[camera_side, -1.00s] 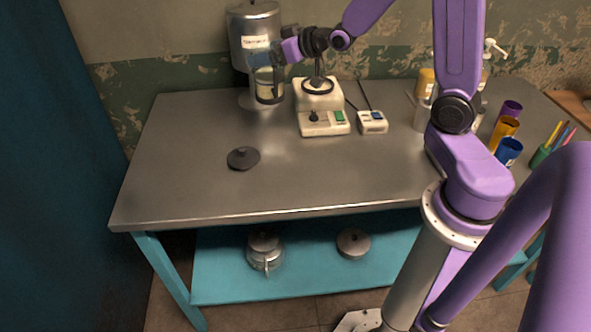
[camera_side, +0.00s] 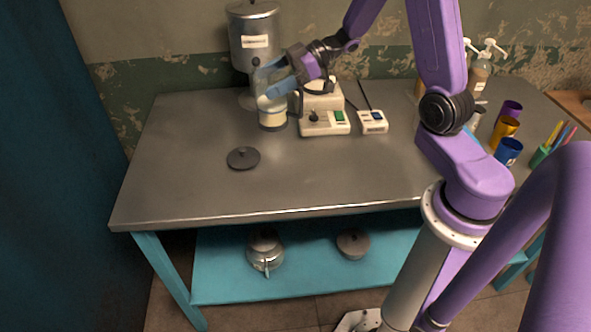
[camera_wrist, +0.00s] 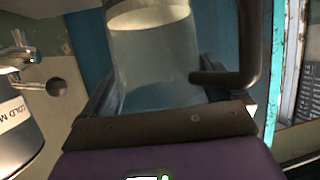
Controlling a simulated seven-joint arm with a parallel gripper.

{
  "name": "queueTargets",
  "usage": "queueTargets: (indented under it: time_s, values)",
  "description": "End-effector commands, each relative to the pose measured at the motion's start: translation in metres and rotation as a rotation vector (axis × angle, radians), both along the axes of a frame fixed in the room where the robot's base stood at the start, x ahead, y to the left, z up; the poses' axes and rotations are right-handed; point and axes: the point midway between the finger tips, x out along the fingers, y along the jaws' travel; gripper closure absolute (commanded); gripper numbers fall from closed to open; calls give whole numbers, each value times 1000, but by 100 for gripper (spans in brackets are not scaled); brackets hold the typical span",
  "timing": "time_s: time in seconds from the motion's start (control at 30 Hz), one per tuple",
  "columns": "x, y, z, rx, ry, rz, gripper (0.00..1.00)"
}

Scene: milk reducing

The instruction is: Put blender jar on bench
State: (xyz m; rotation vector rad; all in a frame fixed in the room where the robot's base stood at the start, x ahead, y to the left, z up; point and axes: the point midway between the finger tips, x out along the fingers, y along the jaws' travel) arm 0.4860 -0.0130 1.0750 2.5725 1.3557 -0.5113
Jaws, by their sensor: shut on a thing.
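The blender jar (camera_side: 272,116) is a clear jar with pale liquid in it and a dark handle. In the side view it is at the back left of the bench (camera_side: 195,160), in front of the metal dispenser. My gripper (camera_side: 270,88) is shut on the jar's upper part. In the wrist view the jar (camera_wrist: 155,50) fills the space between the fingers, with its handle on the right. I cannot tell whether the jar's base touches the bench top. The blender base (camera_side: 322,108) stands just right of the jar. A dark round lid (camera_side: 243,158) lies on the bench.
The metal dispenser (camera_side: 254,40) stands behind the jar. A small white device (camera_side: 373,122) sits right of the blender base. Several coloured cups (camera_side: 508,150) and pump bottles (camera_side: 482,70) are at the right.

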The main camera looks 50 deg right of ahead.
Motion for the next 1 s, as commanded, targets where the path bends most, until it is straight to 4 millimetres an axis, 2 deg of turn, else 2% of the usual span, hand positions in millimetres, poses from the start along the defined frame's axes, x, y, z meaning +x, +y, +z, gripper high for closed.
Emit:
queueTargets:
  time_s: [0.1, 0.3, 0.6, 0.87, 1.0]
  values:
    - [-17, 0, -8, 4, 3, 99, 74]
    - [-35, -1, -15, 7, 4, 193, 74]
    - [-39, -1, -49, 11, 7, 208, 74]
    - [-38, -1, -67, 9, 5, 207, 74]
    - [-38, -1, -83, 10, 8, 207, 74]
